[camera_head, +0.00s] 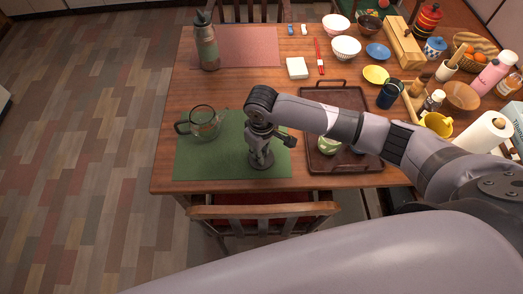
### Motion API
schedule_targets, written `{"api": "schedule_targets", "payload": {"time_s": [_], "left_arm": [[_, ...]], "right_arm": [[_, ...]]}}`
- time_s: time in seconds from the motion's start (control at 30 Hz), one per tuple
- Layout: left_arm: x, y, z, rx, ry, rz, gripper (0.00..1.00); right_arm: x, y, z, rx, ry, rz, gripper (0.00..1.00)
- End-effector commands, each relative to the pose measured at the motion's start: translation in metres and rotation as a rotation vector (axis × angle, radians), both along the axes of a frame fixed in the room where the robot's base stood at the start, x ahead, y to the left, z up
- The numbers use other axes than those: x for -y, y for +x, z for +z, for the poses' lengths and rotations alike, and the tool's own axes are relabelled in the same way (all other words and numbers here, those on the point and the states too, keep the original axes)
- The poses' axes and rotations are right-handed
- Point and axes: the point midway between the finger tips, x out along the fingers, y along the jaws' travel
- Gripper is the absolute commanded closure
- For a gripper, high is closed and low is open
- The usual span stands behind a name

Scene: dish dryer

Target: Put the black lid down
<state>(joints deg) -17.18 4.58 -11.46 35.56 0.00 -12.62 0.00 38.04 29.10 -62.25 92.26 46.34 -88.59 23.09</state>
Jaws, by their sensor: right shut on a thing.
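My right gripper (262,148) points down over the right part of the green mat (226,163). It is shut on the black lid (261,162), a small dark disc just below the fingers. The lid is at or very near the mat; I cannot tell whether it touches. A glass jug (205,124) with a dark rim and handle stands on the mat to the left of the gripper, apart from the lid. My left gripper is not in view.
A brown tray (345,161) with a green cup (327,144) lies right of the mat, partly under my arm. A bottle (207,45) stands on the pink mat (248,47) behind. Bowls and jars crowd the right. A chair (262,212) stands at the front edge.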

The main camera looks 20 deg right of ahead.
Motion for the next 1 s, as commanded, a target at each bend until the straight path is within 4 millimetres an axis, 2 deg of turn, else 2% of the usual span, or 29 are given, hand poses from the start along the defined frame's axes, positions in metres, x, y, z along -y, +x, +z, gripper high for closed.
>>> {"api": "schedule_targets", "payload": {"time_s": [0.23, 0.27, 0.53, 0.87, 1.0], "left_arm": [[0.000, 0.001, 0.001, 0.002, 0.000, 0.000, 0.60], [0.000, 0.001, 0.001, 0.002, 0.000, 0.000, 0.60], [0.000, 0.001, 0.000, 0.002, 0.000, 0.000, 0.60], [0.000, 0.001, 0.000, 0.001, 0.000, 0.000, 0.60], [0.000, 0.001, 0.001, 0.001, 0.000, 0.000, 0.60]], "right_arm": [[0.000, 0.000, -0.003, 0.000, 0.001, -0.001, 1.00], [0.000, 0.000, -0.002, 0.000, 0.001, 0.000, 0.80], [0.000, 0.000, -0.002, 0.000, 0.001, 0.000, 0.62], [0.000, 0.000, 0.000, 0.002, 0.001, 0.000, 0.62], [-0.001, 0.001, 0.017, 0.003, 0.003, -0.001, 0.62]]}}
